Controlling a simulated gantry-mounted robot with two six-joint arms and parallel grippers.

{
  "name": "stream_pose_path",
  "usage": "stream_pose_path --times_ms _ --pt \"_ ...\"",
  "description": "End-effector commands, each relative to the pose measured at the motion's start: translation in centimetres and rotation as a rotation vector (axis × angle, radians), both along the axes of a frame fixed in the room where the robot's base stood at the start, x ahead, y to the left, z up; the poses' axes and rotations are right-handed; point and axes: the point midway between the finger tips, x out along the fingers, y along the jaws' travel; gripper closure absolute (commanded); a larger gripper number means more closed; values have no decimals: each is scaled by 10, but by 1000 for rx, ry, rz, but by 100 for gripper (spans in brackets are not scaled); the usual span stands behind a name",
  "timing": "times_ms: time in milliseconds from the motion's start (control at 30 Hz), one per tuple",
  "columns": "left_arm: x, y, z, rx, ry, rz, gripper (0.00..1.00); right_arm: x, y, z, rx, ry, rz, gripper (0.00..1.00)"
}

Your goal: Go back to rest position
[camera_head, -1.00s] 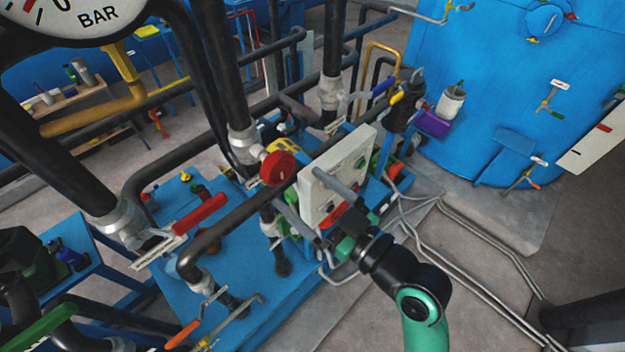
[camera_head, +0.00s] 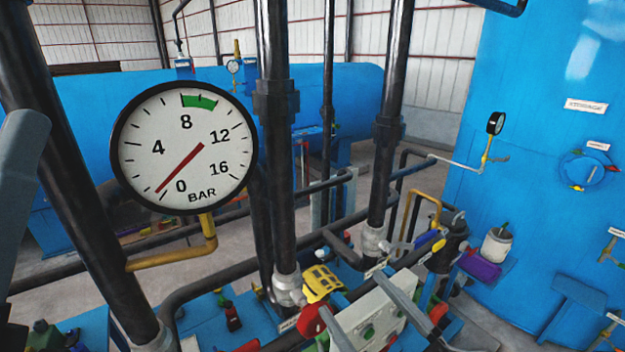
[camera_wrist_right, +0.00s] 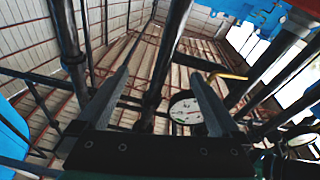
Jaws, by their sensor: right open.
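My right gripper (camera_head: 357,288) shows at the bottom of the head view, with its two grey fingers spread apart over the pale control box (camera_head: 372,318). In the right wrist view my right gripper (camera_wrist_right: 160,76) is open, with nothing between its fingers, and points up toward the roof and pipes. A grey, round-ended part at the left edge of the head view looks like part of my left arm; its jaws cannot be made out.
A large pressure gauge (camera_head: 184,148) reads near 0 BAR. Black vertical pipes (camera_head: 272,130) stand beyond it. A blue storage tank (camera_head: 540,130) fills the right. A red knob (camera_head: 311,320) and yellow part (camera_head: 322,283) sit beside the control box.

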Motion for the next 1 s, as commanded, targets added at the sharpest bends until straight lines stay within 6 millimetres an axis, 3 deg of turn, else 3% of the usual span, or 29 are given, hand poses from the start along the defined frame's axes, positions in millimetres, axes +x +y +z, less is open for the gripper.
stream_pose_path --times_ms 33,200,300,367,433,500,1000 --pt "0 0 15 0 0 0 50 -3 -8 56 -2 -91 -38 0" --pt "0 0 32 0 0 0 50 -34 -46 195 58 -363 -210 0" --pt "0 0 37 0 0 0 50 -63 -71 252 132 -490 -304 0" --pt "0 0 37 0 0 0 50 -80 -85 274 182 -546 -348 0" --pt "0 0 35 0 0 0 50 -95 -102 283 250 -584 -395 0" --pt "0 0 35 0 0 0 50 -98 -111 284 303 -580 -410 0" --pt "0 0 35 0 0 0 50 -96 -110 283 327 -567 -392 0"
